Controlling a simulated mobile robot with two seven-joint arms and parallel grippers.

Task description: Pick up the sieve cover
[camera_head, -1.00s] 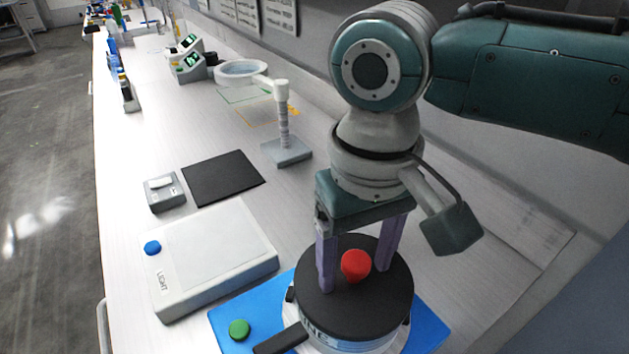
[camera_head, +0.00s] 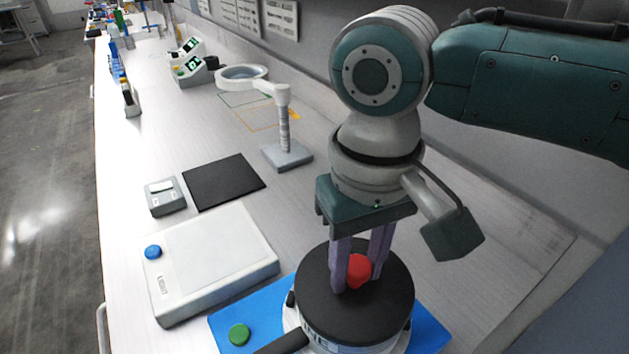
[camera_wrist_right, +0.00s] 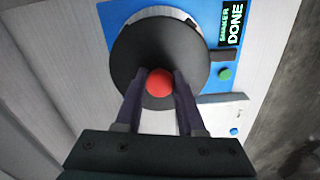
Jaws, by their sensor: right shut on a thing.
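The sieve cover (camera_head: 318,299) is a black round lid with a red knob (camera_head: 358,270) in its middle. It lies flat on the round vessel (camera_head: 316,339) on the blue base at the front. My right gripper (camera_head: 357,285) points down with its two purple fingers shut on the red knob. In the right wrist view the black cover (camera_wrist_right: 195,62) and the red knob (camera_wrist_right: 159,82) between the fingertips also show. The cover appears to rest on the vessel. My left gripper is not in view.
The blue base (camera_head: 430,333) has a green button (camera_head: 239,335). A white light box (camera_head: 215,262) with a blue button stands left of it. Behind are a black mat (camera_head: 223,182), a small grey device (camera_head: 161,196) and a ring magnifier on a stand (camera_head: 287,154). A wall runs along the right.

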